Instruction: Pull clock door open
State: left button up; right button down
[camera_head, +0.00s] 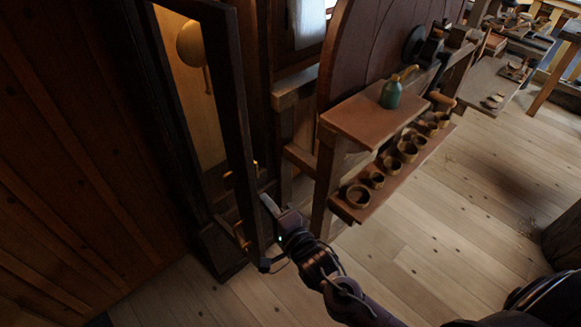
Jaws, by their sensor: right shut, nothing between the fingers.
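The tall dark wooden clock case stands at the left, with a round brass pendulum (192,45) in its lit interior. The clock door's dark frame (232,110) is a long upright bar to the right of the pendulum, and it appears to stand ajar. Small brass parts (241,236) show low by the door. My right gripper (267,203) is shut and empty, just to the right of the lower part of the door frame. I cannot tell whether it touches the frame. My left gripper is not in view.
A lower shelf carries several round wooden cups (358,196). The plank floor (430,245) is clear in front. More workbenches stand at the upper right.

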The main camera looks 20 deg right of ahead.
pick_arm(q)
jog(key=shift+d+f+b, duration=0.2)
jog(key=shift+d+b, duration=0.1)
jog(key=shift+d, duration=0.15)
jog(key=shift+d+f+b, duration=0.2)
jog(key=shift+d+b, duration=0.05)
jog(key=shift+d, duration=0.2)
pick_arm(e)
jog(key=s+a, duration=0.5)
jog(key=a, duration=0.7)
jog(key=shift+a+f, duration=0.15)
jog(key=shift+a, duration=0.25)
